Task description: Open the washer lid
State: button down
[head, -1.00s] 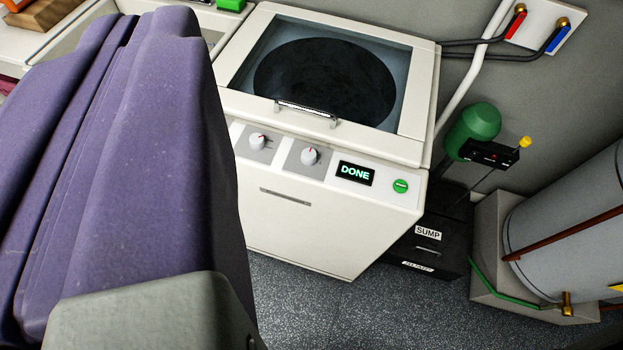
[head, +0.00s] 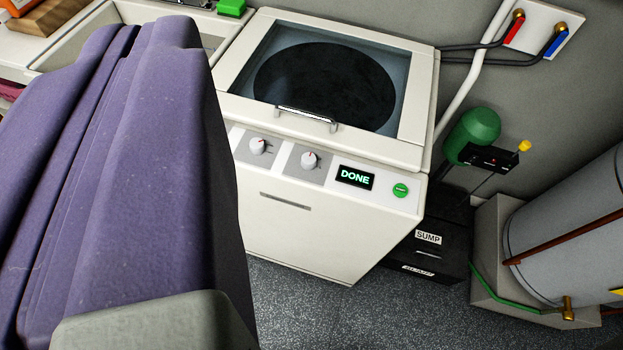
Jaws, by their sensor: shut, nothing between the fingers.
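The white washer (head: 310,235) stands in the middle of the view. Its lid (head: 415,100) lies shut on top, with a glass window in a white frame and a dark round drum opening seen through it. A metal bar handle (head: 307,118) sits at the lid's front edge. The panel below has two knobs, a display (head: 355,176) reading DONE and a green button (head: 400,190). My gripper (head: 150,35), purple and large in the foreground left, is shut and empty. It appears apart from the handle and hides part of the washer's left side.
A white basin (head: 85,38) and a green block (head: 231,7) are at the upper left. Hoses run to wall taps (head: 540,25) behind right. A black sump box (head: 430,245), green pump (head: 472,135) and grey tank (head: 575,225) stand right. Floor (head: 340,310) in front is clear.

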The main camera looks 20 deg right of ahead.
aim_at(405, 152)
jog(key=i+z, duration=0.25)
jog(key=i, duration=0.3)
jog(key=i+j+z, duration=0.2)
jog(key=i, duration=0.3)
jog(key=i+l, duration=0.05)
jog(key=l, duration=0.05)
